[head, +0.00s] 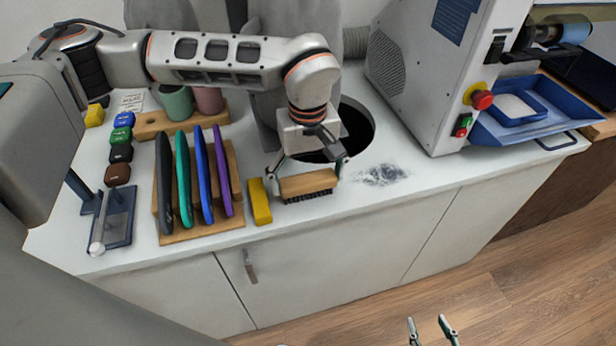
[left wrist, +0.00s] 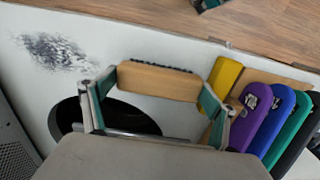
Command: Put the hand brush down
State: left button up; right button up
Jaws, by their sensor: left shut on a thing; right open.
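The hand brush (head: 308,184) has a light wooden back and dark bristles facing down. My left gripper (head: 308,177) is shut on it, with one finger at each end of the wooden back. The brush is level at the counter's front, between a yellow block and a dark smudge. I cannot tell whether its bristles touch the counter. In the left wrist view the brush (left wrist: 158,82) spans between the two fingers of the gripper (left wrist: 157,92). My right gripper (head: 432,330) is open and empty, low at the bottom edge over the floor.
The yellow block (head: 260,201) stands just left of the brush. A wooden rack (head: 236,222) of coloured insoles is further left. A round dark hole (head: 358,128) lies behind the brush. The dark smudge (head: 382,175) marks the white counter (head: 400,202) to the right, otherwise clear there.

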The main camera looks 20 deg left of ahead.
aim_at(308, 179)
pick_arm(q)
jog(key=shift+f, duration=0.15)
jog(key=o, duration=1.3)
notch_tip(308, 179, up, 12)
jog(key=shift+r, duration=0.2)
jog(key=shift+s, duration=0.1)
